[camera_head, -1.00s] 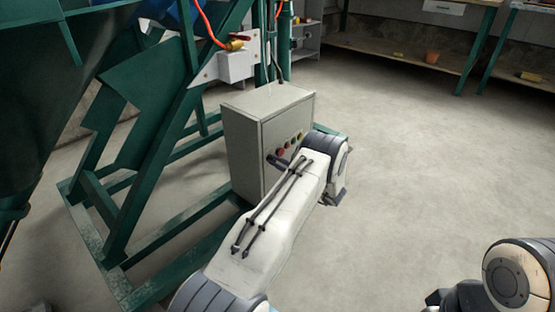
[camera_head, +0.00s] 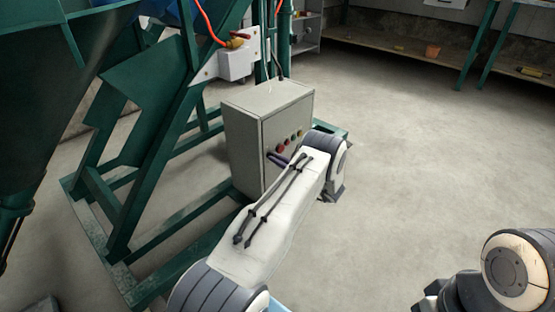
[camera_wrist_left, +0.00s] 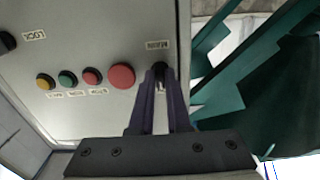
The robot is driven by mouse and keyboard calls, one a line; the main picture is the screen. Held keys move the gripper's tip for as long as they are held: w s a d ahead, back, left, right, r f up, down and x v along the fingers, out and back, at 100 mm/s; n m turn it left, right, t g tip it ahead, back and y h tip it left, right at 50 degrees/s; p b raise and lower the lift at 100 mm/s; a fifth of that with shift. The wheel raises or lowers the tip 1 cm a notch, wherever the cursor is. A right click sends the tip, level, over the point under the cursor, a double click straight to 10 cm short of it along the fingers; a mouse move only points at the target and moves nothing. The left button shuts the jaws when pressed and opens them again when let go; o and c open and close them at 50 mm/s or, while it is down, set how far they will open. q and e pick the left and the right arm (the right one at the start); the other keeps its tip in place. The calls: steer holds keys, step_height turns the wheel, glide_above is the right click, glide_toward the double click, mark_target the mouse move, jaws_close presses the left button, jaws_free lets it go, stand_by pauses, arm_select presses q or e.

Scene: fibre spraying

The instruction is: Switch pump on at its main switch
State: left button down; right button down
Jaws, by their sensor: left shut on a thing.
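The pump's grey control box (camera_head: 243,151) stands on the green frame, with a row of coloured buttons (camera_head: 290,141) on its front. In the left wrist view, the panel (camera_wrist_left: 75,30) carries a large red button (camera_wrist_left: 121,76) and smaller red, green and yellow ones. The dark main switch (camera_wrist_left: 158,70) sits beside the large red button, under a small label. My left gripper (camera_wrist_left: 157,86) is shut on this switch, its two fingers at either side of it. In the head view my left gripper (camera_head: 279,160) is at the box front, partly hidden by my forearm.
The green pump frame (camera_head: 185,232) and its hopper (camera_head: 60,100) fill the left side. A white valve box (camera_head: 236,64) with an orange hose is above the control box. Open concrete floor (camera_head: 420,160) lies to the right, with shelves at the back.

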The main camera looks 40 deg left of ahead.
stand_by(0.3)
arm_select(q)
steer(key=c, duration=0.9)
jaws_free()
steer(key=d+p, duration=0.1)
steer(key=d, duration=0.6)
steer(key=s+d+p, duration=0.1)
steer(key=d, duration=0.2)
steer(key=shift+d+p, duration=0.3)
steer(key=shift+p, duration=0.05)
steer(key=shift+w, duration=0.1)
